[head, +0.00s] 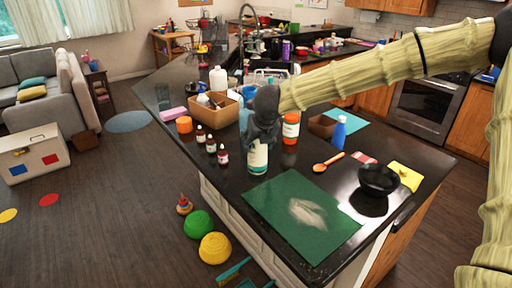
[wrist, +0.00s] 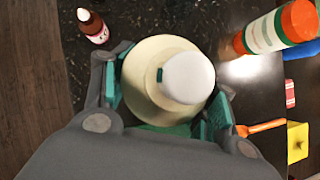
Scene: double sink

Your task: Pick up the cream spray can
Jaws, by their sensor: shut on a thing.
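The cream spray can (head: 258,158) stands upright on the dark counter in the head view, with a cream upper part and a green band near its base. Its white cap and cream shoulder (wrist: 172,92) fill the middle of the wrist view. My gripper (head: 258,138) is above and around the can's top, with a finger on each side. In the wrist view my gripper (wrist: 165,98) is shut on the can, its teal pads against both sides. The can's top is hidden by my gripper in the head view. I cannot tell whether its base touches the counter.
Several small dropper bottles (head: 211,146) stand left of the can. An orange and white bottle (head: 291,128) stands to its right. A green mat (head: 275,205) lies in front, and a black bowl (head: 378,179) and orange spoon (head: 328,162) lie farther right.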

